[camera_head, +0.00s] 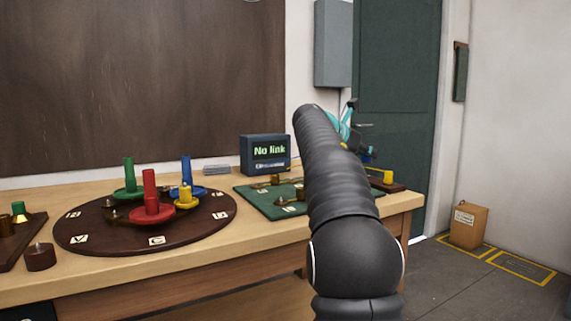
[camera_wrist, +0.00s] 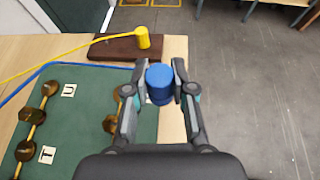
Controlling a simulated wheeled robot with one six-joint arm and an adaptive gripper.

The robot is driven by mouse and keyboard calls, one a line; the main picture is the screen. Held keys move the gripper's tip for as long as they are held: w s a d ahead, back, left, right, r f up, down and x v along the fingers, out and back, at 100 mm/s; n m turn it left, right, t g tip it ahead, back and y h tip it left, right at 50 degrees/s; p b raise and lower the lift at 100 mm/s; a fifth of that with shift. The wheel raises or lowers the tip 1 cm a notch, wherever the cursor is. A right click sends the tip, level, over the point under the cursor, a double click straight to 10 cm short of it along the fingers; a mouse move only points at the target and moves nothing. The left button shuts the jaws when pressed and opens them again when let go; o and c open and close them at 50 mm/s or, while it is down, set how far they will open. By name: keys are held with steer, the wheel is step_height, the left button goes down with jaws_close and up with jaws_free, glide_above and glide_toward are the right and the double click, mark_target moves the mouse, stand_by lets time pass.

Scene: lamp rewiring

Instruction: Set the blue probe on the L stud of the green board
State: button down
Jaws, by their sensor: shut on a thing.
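My gripper (camera_wrist: 160,82) is shut on the blue probe (camera_wrist: 160,76), a short blue cylinder seen from above in the wrist view. The green board (camera_wrist: 85,85) lies below and to the left, with brass studs, including one (camera_wrist: 52,88) near the U label (camera_wrist: 69,91) and one (camera_wrist: 25,151) near the T label (camera_wrist: 47,154). Two studs by the left finger are partly covered. A pale label beside the probe is mostly hidden, so I cannot read an L. In the head view my arm covers the board's (camera_head: 250,201) right part and the probe.
A yellow probe (camera_wrist: 143,38) stands on a dark block (camera_wrist: 112,47) beyond the board. Blue (camera_wrist: 75,65) and yellow (camera_wrist: 45,68) leads cross left. A display (camera_head: 265,154) reads "No link". A round brown board (camera_head: 120,240) with coloured posts stands left. The bench's right edge is near.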

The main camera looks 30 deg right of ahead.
steer(key=w+a+f, duration=0.1)
steer(key=w+a, duration=0.2)
steer(key=a, duration=0.3)
steer(key=w+a, duration=0.3)
steer(key=a, duration=0.4)
glide_above(279, 202)
steer(key=shift+d+f, duration=0.25)
steer(key=shift+f, duration=1.3)
step_height(279, 202, down, 5)
steer(key=b, duration=0.4)
steer(key=shift+r+b, duration=0.1)
steer(key=shift+b, duration=0.3)
steer(key=shift+f, duration=0.55)
steer(key=c, duration=0.9)
jaws_free()
steer(key=shift+a, duration=0.2)
steer(key=v, duration=1.1)
steer(key=shift+s+a+r, duration=0.1)
steer(key=shift+a, duration=0.2)
